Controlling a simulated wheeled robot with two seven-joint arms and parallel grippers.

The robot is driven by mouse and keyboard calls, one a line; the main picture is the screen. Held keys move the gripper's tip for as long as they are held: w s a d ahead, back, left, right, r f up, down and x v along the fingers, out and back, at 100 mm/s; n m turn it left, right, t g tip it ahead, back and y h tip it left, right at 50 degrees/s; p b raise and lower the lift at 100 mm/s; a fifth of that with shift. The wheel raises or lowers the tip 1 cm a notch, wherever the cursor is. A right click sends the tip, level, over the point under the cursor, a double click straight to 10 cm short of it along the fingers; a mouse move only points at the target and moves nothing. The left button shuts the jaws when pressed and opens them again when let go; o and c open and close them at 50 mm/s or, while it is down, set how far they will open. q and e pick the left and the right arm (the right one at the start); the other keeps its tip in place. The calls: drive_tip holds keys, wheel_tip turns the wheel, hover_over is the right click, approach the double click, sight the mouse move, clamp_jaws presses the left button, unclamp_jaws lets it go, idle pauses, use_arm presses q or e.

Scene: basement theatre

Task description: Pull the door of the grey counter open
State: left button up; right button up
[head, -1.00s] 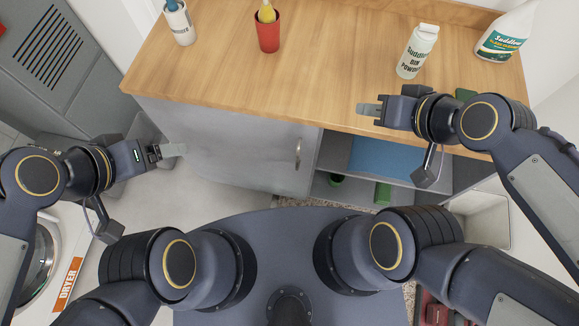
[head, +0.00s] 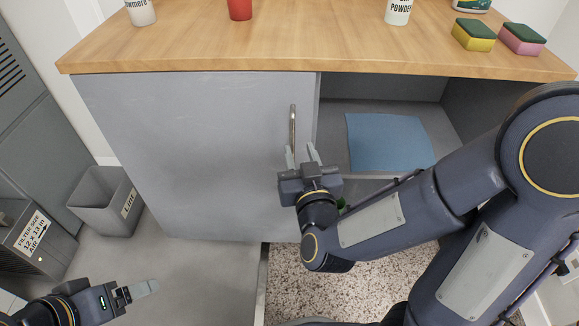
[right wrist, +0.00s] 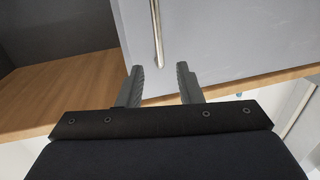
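The grey counter's door (head: 190,150) is shut, flush with the front below the wooden top. Its upright metal bar handle (head: 292,122) is near the door's right edge. My right gripper (head: 301,152) is open and empty, its fingers pointing at the lower end of the handle. In the right wrist view, the handle (right wrist: 157,35) lies just beyond the gap between the open fingertips (right wrist: 159,72); I see no grip on it. My left gripper (head: 143,289) is low at the left, away from the door, its fingers seen edge-on.
An open shelf bay with a blue cloth (head: 388,142) is right of the door. Sponges (head: 473,35) and containers stand on the wooden top (head: 300,50). A grey bin (head: 100,200) stands on the floor left of the counter. Floor before the door is mostly clear.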

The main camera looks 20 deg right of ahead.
sight(293, 129)
drive_tip(key=w, duration=0.5)
drive_tip(key=w+b, duration=0.1)
drive_tip(key=w, duration=0.1)
drive_tip(key=shift+w+d+f, duration=0.2)
drive_tip(key=shift+w+d, duration=0.05)
drive_tip(key=shift+d, duration=0.05)
drive_tip(key=shift+c, duration=0.3)
clamp_jaws()
